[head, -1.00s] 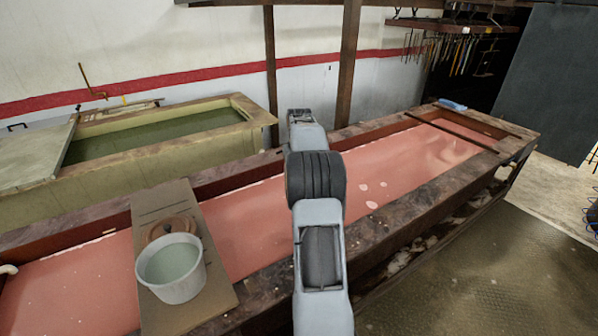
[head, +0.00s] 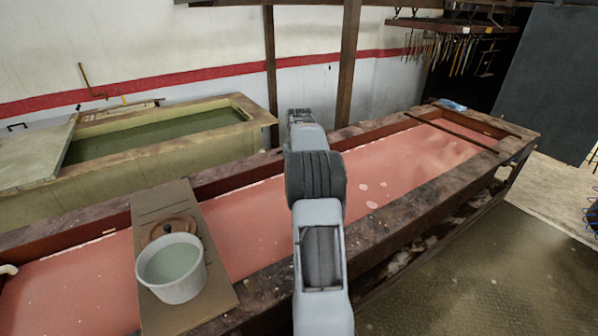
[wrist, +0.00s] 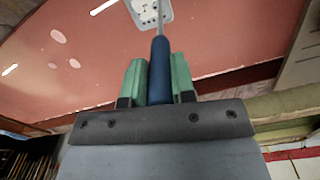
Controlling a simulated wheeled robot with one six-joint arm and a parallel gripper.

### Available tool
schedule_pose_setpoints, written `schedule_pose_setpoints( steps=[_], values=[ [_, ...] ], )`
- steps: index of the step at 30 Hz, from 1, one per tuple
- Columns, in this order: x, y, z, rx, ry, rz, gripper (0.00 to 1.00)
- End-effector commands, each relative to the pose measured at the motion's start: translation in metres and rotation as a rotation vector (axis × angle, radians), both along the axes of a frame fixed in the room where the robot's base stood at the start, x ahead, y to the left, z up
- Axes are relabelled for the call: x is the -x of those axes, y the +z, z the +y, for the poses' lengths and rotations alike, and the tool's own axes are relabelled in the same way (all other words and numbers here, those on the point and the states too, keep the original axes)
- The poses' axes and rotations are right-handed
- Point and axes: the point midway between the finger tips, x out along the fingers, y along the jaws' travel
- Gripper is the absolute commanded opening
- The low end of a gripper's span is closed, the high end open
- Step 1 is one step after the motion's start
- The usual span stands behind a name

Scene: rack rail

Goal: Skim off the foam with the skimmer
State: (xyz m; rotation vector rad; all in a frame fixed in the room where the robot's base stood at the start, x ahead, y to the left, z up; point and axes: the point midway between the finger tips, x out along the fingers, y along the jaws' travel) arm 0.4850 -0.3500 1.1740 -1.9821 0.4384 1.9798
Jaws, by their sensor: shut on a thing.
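My gripper (wrist: 158,75) is shut on the blue handle of the skimmer (wrist: 160,68) in the wrist view. The skimmer's pale, perforated head (wrist: 150,11) shows at the top edge, partly cut off. I cannot tell whether it touches the pink liquid. Pale foam patches (wrist: 57,36) lie to the left of the skimmer in the wrist view. In the head view, foam patches (head: 372,205) float in the long tank (head: 400,215), right of my arm. My arm hides the gripper and skimmer in the head view.
A white bucket (head: 171,284) of greenish liquid stands on a board (head: 215,290) across the tank, beside a brown round object (head: 170,225). A bar (head: 450,132) crosses the far end. A second tank (head: 150,165) with dark green liquid stands behind. Posts (head: 348,65) rise behind the tank.

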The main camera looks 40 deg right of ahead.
Motion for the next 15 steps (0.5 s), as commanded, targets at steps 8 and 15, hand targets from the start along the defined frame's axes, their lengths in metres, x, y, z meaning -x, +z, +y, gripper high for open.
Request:
schedule_pose_setpoints(
  steps=[8, 15],
  values=[
    [0.013, -0.003, 0.002, 0.002, -0.001, -0.002, 0.0],
    [0.05, -0.004, 0.01, 0.002, -0.002, -0.002, 0.0]
  ],
)
